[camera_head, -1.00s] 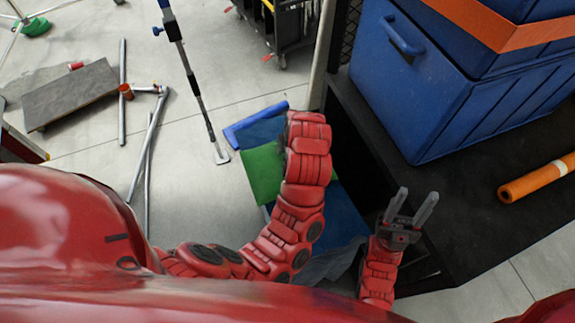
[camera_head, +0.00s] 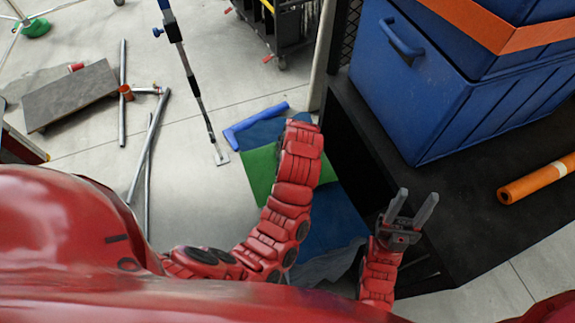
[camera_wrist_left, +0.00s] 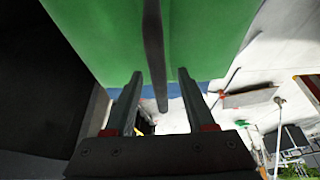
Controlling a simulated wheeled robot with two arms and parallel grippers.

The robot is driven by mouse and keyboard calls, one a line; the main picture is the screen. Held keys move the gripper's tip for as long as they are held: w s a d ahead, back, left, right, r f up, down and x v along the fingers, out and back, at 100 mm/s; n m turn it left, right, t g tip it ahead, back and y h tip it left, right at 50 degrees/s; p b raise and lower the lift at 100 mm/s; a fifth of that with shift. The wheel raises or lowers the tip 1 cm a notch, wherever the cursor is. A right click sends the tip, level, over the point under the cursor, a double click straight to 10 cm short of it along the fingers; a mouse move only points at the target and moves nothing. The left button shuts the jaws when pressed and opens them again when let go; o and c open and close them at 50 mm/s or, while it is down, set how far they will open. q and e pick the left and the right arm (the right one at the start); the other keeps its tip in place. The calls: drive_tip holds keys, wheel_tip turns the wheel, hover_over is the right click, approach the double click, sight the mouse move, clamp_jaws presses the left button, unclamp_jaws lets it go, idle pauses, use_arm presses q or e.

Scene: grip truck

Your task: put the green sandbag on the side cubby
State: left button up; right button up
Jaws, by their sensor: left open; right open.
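The green sandbag (camera_head: 261,170) lies low at centre in the head view, partly covered by my left arm, with blue material showing above and below it. In the left wrist view the green bag (camera_wrist_left: 100,35) fills the top, very close, with a dark strap (camera_wrist_left: 153,45) across it. My left gripper (camera_wrist_left: 160,75) is open, its fingertips at the bag's edge on either side of the strap; I cannot tell if they touch. It is hidden behind the arm in the head view. My right gripper (camera_head: 411,208) is open and empty in front of the black cart.
The black cart (camera_head: 475,225) has a dark opening (camera_head: 350,135) in its side, beside the sandbag. A blue case (camera_head: 450,110) and an orange roll (camera_head: 535,180) rest on top. Metal poles (camera_head: 148,150) and a board (camera_head: 70,95) lie on the floor at left.

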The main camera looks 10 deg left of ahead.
use_arm(q)
drive_tip(key=shift+f, duration=0.2)
drive_tip(key=shift+c, duration=0.3)
clamp_jaws()
drive_tip(key=shift+r, duration=0.1)
idle(1.2)
